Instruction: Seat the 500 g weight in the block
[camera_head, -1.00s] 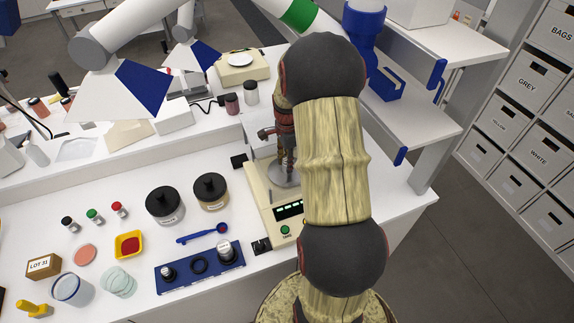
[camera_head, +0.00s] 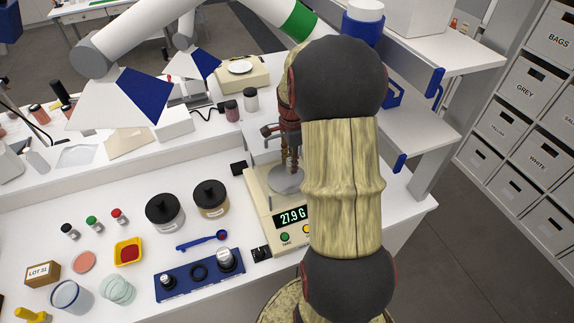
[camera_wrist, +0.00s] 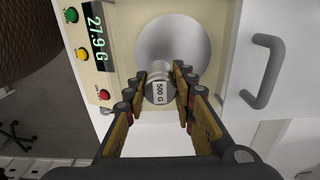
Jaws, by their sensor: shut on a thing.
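The 500 g weight (camera_wrist: 158,93), a metal cylinder marked "500 G", is between the fingers of my gripper (camera_wrist: 161,76) in the wrist view. My gripper is shut on it, over the near part of the scale's round steel pan (camera_wrist: 178,45). I cannot tell if the weight touches the pan. In the head view my gripper (camera_head: 290,158) points down at the pan, and the weight is not clear there. The blue block (camera_head: 182,277) lies left of the scale. It has a small weight at its left, a dark empty-looking ring in the middle and a larger weight at its right.
The cream scale (camera_head: 262,208) reads 27.9 G. A blue spoon (camera_head: 202,239) lies behind the block, with two black-lidded jars (camera_head: 165,212) beyond. A yellow dish (camera_head: 129,252) and glass dishes (camera_head: 117,290) stand left of the block. A shelf unit (camera_head: 425,120) rises at right.

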